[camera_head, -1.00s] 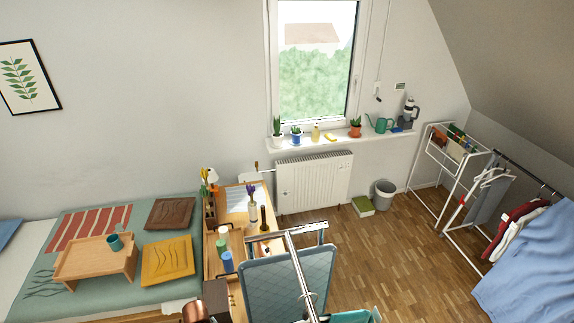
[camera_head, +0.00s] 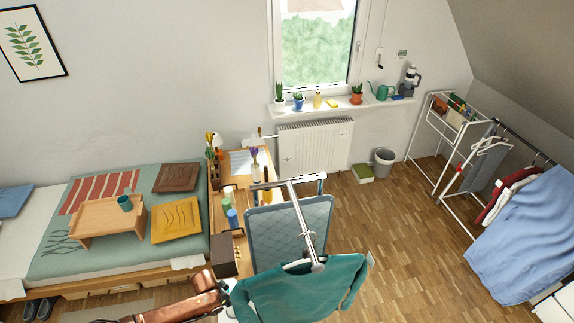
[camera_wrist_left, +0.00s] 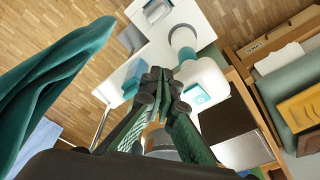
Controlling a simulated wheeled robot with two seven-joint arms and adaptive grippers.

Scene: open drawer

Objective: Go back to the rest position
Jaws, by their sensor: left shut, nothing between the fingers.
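My left gripper shows in the left wrist view (camera_wrist_left: 158,90), with its dark ribbed fingers together and nothing between them. In the head view my copper-coloured left arm comes in at the bottom, and its end (camera_head: 224,287) is beside a teal shirt; the fingertips are hard to make out there. The teal shirt (camera_head: 300,292) hangs from a metal rail in front of me, and it also fills the left side of the left wrist view (camera_wrist_left: 50,85). My right gripper is not in view.
The metal rail (camera_head: 303,225) stands close in front. A wooden desk (camera_head: 230,168) with small items and a bed (camera_head: 95,220) with a wooden tray (camera_head: 107,221) are to the left. A drying rack (camera_head: 450,150) is at the right. The wood floor (camera_head: 400,225) between is clear.

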